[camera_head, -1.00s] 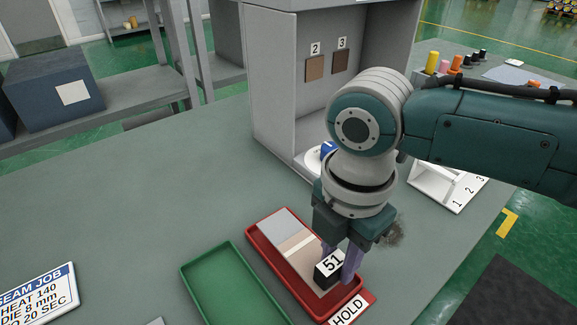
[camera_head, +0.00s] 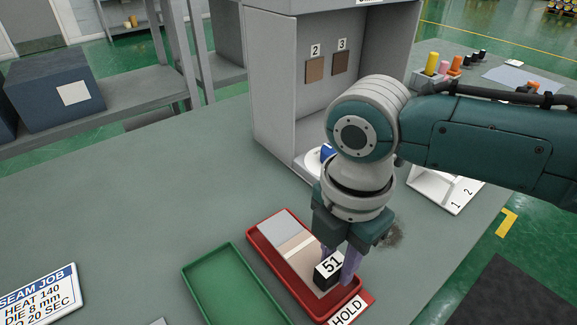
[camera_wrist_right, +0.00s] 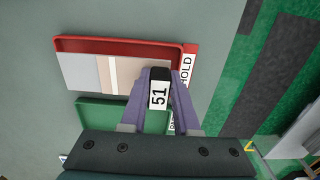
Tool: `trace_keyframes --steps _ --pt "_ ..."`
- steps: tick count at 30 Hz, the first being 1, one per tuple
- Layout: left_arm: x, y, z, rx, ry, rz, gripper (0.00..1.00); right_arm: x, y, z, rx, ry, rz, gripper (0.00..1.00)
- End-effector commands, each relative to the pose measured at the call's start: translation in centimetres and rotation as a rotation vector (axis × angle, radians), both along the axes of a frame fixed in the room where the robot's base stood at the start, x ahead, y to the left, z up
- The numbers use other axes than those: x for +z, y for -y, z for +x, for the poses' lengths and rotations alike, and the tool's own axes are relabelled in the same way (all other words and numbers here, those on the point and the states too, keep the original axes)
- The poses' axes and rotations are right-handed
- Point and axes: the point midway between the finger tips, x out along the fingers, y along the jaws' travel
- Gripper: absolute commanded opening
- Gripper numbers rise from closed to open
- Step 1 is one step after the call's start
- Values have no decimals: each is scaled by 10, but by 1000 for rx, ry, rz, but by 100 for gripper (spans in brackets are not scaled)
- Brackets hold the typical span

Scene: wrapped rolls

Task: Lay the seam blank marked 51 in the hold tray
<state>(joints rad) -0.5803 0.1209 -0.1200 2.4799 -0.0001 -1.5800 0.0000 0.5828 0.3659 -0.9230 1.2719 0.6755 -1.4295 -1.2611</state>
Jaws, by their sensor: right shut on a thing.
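The seam blank (camera_head: 300,257) is a flat strip with grey, tan and cream bands and a black end tab labelled 51 (camera_head: 328,268). It lies in or just above the red tray with the HOLD label (camera_head: 263,254); I cannot tell whether it touches the floor. My right gripper (camera_head: 341,262) is shut on the black tab at the tray's HOLD end. In the right wrist view the fingers (camera_wrist_right: 159,95) flank the tab, and the strip (camera_wrist_right: 85,72) reaches along the red tray (camera_wrist_right: 120,42). My left gripper is not in view.
An empty green tray (camera_head: 228,285) lies beside the red one. A grey cabinet (camera_head: 275,90) with samples 2 and 3 stands behind.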

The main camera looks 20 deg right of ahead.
Motion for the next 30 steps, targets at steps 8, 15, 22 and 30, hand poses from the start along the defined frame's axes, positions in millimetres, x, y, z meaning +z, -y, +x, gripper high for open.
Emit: trace_keyframes --steps 8,15,22,30 --pt "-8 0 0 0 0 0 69 -9 0 0 0 -1 0 0" --pt "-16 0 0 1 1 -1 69 -20 0 0 0 0 0 0" --pt "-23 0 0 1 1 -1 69 -28 0 0 0 0 0 0" --pt "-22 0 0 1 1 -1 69 -28 0 0 0 0 0 30"
